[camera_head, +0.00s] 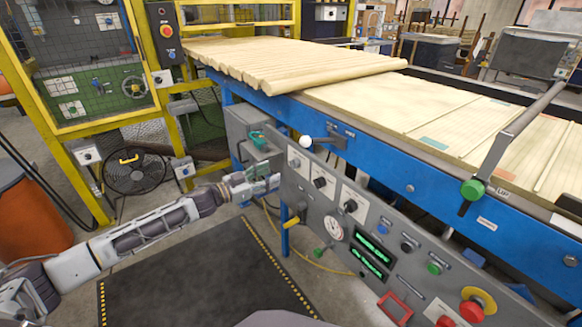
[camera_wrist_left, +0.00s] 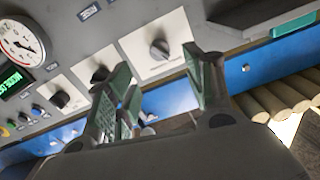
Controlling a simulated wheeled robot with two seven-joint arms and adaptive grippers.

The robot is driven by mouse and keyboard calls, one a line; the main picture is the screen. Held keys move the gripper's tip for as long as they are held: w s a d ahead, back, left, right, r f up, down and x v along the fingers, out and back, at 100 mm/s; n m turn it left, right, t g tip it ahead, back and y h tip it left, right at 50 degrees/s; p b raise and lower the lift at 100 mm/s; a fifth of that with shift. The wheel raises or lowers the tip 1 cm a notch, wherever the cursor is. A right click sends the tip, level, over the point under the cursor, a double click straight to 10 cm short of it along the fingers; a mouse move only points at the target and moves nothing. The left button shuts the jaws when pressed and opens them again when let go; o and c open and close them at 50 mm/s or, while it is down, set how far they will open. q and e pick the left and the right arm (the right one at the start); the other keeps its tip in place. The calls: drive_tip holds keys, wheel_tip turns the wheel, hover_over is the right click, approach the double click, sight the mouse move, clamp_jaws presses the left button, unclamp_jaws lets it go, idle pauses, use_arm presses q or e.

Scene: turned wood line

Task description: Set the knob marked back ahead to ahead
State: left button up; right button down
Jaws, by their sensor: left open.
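Three dark selector knobs on pale plates sit in a row on the slanted grey control panel; their lettering is too small to read, so I cannot tell which is marked back ahead. The end knob (camera_head: 295,163) is nearest my left gripper (camera_head: 272,172). In the left wrist view this end knob (camera_wrist_left: 160,49) shows between the open, empty green-padded fingers of my left gripper (camera_wrist_left: 157,64), seemingly beyond their tips; contact cannot be told. The middle knob (camera_wrist_left: 100,75) is partly behind a finger. The third knob (camera_wrist_left: 61,99) is clear. My right gripper is not in view.
A white-ball lever (camera_head: 305,141) rises behind the panel beside the blue conveyor frame (camera_head: 400,180). A gauge (camera_head: 333,230), green displays (camera_head: 371,253) and a red emergency button (camera_head: 473,305) lie further along the panel. A grey box with a teal handle (camera_head: 257,139) stands behind my gripper.

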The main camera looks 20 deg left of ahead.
sight(294, 164)
use_arm(q)
drive_tip(key=shift+b+x, duration=0.75)
drive_tip(key=shift+x, duration=4.15)
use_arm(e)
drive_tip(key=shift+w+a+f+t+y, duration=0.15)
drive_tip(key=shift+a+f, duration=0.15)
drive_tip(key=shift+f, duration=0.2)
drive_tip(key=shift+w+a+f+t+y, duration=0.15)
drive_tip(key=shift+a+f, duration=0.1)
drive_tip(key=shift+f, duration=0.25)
use_arm(q)
drive_tip(key=c, duration=1)
drive_tip(key=shift+c, duration=0.2)
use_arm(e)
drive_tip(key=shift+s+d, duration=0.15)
